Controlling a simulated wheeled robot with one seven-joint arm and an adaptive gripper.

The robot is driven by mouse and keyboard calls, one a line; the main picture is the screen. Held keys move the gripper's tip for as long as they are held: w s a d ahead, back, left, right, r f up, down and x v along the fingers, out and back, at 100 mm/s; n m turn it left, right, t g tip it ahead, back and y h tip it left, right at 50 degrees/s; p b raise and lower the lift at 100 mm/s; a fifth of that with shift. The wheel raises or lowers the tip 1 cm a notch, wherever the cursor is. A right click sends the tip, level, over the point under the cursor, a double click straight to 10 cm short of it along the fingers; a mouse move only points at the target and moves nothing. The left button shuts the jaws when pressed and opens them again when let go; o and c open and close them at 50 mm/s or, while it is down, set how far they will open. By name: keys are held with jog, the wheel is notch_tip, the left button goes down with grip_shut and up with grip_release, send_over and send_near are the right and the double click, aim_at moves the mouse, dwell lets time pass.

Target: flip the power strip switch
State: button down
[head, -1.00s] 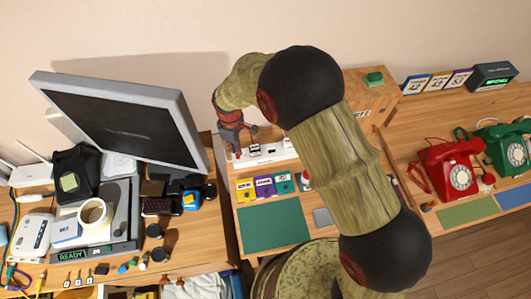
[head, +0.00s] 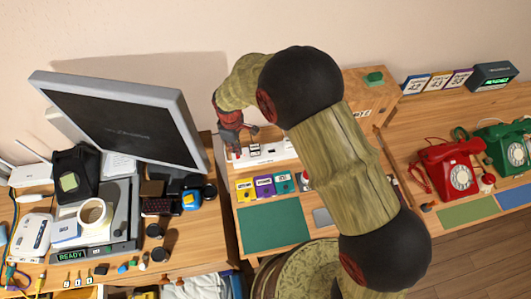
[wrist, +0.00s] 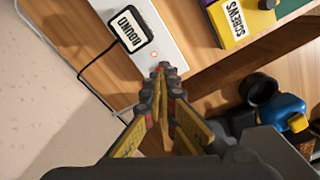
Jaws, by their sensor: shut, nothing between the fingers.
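The white power strip (head: 270,158) lies along the back of the middle desk in the head view, partly hidden behind my arm. In the wrist view its white end (wrist: 168,40) reaches to my fingertips. In the head view my gripper (head: 236,150) is at the strip's left end.
Small yellow, purple and teal boxes (head: 264,186) stand in front of the strip. A monitor (head: 120,120) and a blue tape-like object (head: 190,199) are to the left. A wooden box (head: 372,95) is to the right. A green mat (head: 272,224) lies in front.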

jog(key=shift+f+b, duration=0.5)
jog(key=shift+f, duration=0.5)
dwell(0.4)
jog(key=shift+r+p, duration=2.3)
jog(key=shift+r, duration=1.25)
